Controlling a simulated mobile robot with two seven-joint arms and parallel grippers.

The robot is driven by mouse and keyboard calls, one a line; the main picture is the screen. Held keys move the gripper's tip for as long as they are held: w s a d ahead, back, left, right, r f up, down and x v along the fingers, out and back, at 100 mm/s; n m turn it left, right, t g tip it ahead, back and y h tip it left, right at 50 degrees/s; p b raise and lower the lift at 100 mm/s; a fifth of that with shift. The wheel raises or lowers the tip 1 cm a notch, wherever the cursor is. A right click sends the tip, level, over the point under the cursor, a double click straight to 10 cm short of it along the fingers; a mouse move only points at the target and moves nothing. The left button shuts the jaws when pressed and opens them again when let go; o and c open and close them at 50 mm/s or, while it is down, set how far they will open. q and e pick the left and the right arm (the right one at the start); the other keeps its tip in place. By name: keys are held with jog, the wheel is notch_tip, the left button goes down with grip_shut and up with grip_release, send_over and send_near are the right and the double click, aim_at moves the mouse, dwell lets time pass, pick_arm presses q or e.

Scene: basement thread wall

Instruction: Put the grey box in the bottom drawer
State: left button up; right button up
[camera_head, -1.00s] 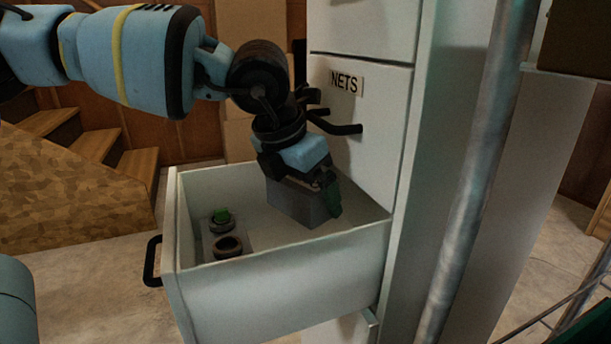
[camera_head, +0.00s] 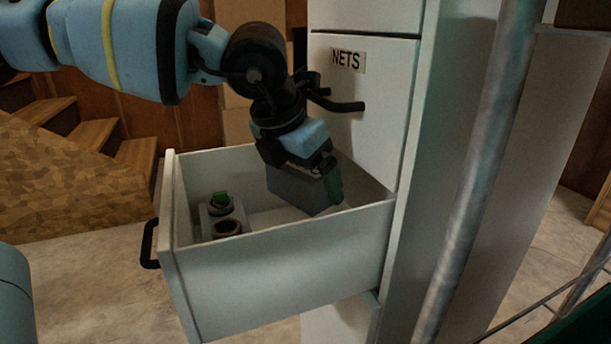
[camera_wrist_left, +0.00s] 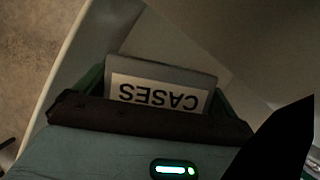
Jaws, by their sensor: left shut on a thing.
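The grey box (camera_head: 298,188) is inside the open white drawer (camera_head: 280,275), toward the cabinet end. My left gripper (camera_head: 318,178) reaches down from above and is shut on the box. One green fingertip shows against its near side. In the left wrist view the box (camera_wrist_left: 172,72) sits between the green fingers, with a white label reading "CASES" upside down. The near drawer wall hides the drawer floor below the box, so I cannot tell whether the box touches it. My right gripper is not in view.
A pale holder (camera_head: 207,222) with dark round pieces, one with a green top, stands at the drawer's handle end. A closed drawer labelled "NETS" (camera_head: 348,60) is above, with a black handle beside my gripper. A metal pole (camera_head: 470,180) stands right of the cabinet.

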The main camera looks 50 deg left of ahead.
pick_arm(q)
jog(key=o, duration=0.7)
jog(key=shift+s+f, duration=0.35)
jog(key=shift+f, duration=0.3)
jog(key=shift+r, duration=0.1)
jog(key=shift+r+p, duration=0.55)
jog(key=shift+p, duration=0.2)
jog(key=p+v, duration=0.1)
jog(key=v, duration=0.3)
jog(key=p+v, duration=0.1)
jog(key=v, duration=0.3)
jog(key=w+p+v, duration=0.1)
jog(key=p+v, duration=0.1)
jog(key=v, duration=0.2)
jog(key=shift+s+r, duration=0.1)
jog(key=shift+r, duration=0.15)
